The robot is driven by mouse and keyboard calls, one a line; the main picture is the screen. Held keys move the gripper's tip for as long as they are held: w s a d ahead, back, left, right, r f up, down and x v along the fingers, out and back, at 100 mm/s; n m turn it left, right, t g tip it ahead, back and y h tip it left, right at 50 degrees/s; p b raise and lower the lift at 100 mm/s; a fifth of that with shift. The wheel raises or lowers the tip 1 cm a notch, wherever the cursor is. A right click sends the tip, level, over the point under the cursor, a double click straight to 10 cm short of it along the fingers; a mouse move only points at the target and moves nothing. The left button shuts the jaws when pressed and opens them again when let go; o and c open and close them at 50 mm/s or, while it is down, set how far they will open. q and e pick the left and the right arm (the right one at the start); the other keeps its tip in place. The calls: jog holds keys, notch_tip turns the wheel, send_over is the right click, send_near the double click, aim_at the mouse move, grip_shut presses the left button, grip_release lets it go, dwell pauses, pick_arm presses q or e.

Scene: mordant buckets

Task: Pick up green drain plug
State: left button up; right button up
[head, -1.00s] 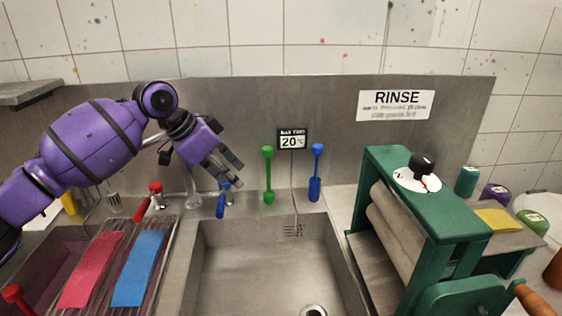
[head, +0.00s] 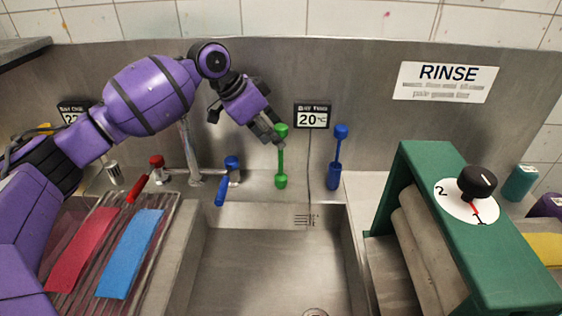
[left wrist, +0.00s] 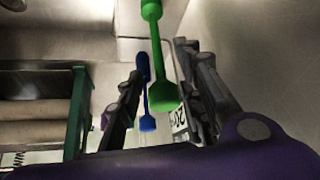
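The green drain plug (head: 281,158) stands upright on the ledge behind the sink, a thin rod with a thicker knob at each end. In the left wrist view the plug (left wrist: 163,75) shows large between my fingers. My left gripper (head: 273,138) is at its upper knob in the head view. In the left wrist view my gripper (left wrist: 163,65) is open, a finger on each side of the plug with gaps visible. The blue drain plug (head: 337,160) stands to the right; it also shows behind the green one in the left wrist view (left wrist: 147,100). My right gripper is not in view.
The sink (head: 265,262) in front is empty. A faucet (head: 190,155) and a blue-handled tap (head: 227,182) stand left of the plug. A green roller press (head: 470,240) stands at the right. Red (head: 80,250) and blue (head: 132,255) cloths lie on the left rack.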

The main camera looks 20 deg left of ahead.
aim_at(281, 159)
pick_arm(q)
jog(key=x, duration=0.4)
jog(key=shift+r, duration=0.1)
grip_shut()
dwell(0.6)
